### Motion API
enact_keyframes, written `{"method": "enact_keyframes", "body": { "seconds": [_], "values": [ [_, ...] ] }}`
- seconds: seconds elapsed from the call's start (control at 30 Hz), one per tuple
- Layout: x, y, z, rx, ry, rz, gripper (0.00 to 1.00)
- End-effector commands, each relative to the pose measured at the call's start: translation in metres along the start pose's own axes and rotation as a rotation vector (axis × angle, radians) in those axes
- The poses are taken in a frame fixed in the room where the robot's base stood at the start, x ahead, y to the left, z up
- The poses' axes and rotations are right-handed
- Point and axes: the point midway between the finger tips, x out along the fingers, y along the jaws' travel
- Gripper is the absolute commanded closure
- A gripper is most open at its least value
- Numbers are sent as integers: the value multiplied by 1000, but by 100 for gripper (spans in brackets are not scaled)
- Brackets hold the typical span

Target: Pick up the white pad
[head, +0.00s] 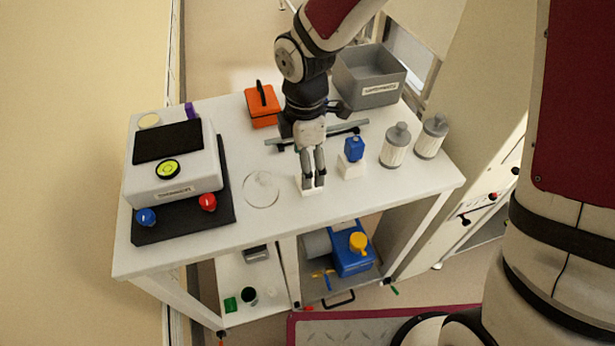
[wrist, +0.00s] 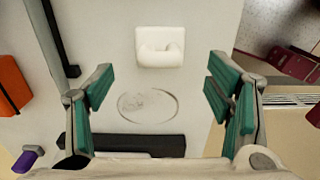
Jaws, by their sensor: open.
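A small white pad (head: 304,190) lies on the white table (head: 225,250), partly hidden behind my fingertips in the head view. In the wrist view the white pad (wrist: 160,48) is at the top centre, with a raised, rounded edge on its lower side. My gripper (head: 313,184) points down over the pad in the head view. In the wrist view my gripper (wrist: 158,88) has its green-padded fingers wide apart with nothing between them. The pad shows beyond the fingertips there, clear of both. The height left between fingertips and pad is hard to tell.
A round clear dish (head: 262,188) lies left of the pad. An orange case (head: 262,106) and a grey bin (head: 370,75) are behind. A white device (head: 172,165) stands left.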

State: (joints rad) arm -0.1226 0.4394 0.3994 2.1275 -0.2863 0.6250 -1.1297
Motion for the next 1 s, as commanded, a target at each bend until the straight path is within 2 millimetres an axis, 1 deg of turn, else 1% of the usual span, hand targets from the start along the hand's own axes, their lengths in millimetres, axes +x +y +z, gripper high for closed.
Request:
{"method": "enact_keyframes", "body": {
  "seconds": [0.07, 0.3, 0.4, 0.5, 0.7, 0.77, 0.8, 0.87, 0.9, 0.93, 1.0],
  "values": [
    [5, -1, 1, 1, 0, -2, 27],
    [38, 0, 4, -1, 0, -3, 27],
    [48, 0, 5, 0, 0, -2, 27],
    [52, 0, 5, 0, 0, 0, 27],
    [52, 0, 5, 1, 0, 0, 27],
    [52, 0, 5, 1, 0, 0, 40],
    [52, 0, 5, 1, 0, 0, 49],
    [52, 0, 5, 1, 0, 0, 63],
    [52, 0, 5, 1, 0, 0, 72],
    [52, 0, 5, 1, 0, 0, 74],
    [52, 0, 5, 1, 0, 0, 74]
  ]
}}
